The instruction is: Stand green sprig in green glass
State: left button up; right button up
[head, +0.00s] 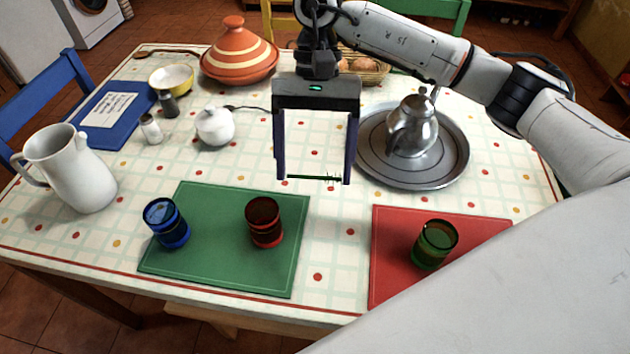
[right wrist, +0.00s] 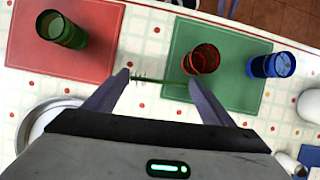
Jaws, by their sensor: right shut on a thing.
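The green sprig (head: 315,178) lies level between the two fingertips of my right gripper (head: 314,180), spanning the wide gap lengthwise, above the table. In the right wrist view the sprig (right wrist: 158,81) also reaches from one finger to the other, with its leafy part near the left finger of the right gripper (right wrist: 160,82). The green glass (head: 435,245) stands upright on the red mat (head: 392,262), to the right of and nearer than the gripper. It also shows at the upper left of the right wrist view (right wrist: 62,30). My left gripper is not in view.
A red glass (head: 264,222) and a blue glass (head: 167,223) stand on a green mat (head: 215,270). A teapot (head: 412,127) sits on a round metal tray (head: 445,165) behind the red mat. A white jug (head: 75,170) stands at left.

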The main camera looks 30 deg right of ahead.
jog(key=w+d+m+t+y+p, duration=0.1)
jog(key=w+d+m+t+y, duration=0.2)
jog(key=m, duration=0.4)
jog(key=m+h, duration=0.1)
send_over(316, 194)
jog(key=d, duration=0.2)
jog(key=shift+g, duration=0.3)
jog(key=f, duration=0.6)
jog(key=shift+w+a+p, duration=0.2)
jog(key=shift+p, duration=0.2)
notch_tip(316, 194, down, 4)
jog(key=shift+f, duration=0.45)
jog(key=o, duration=0.6)
jog(key=shift+f, duration=0.1)
jog(key=o, duration=0.4)
pick_arm(q)
jog(key=shift+s+a+r, duration=0.15)
jog(key=shift+s+a, duration=0.25)
jog(key=shift+s, duration=0.4)
jog(key=shift+r, duration=0.1)
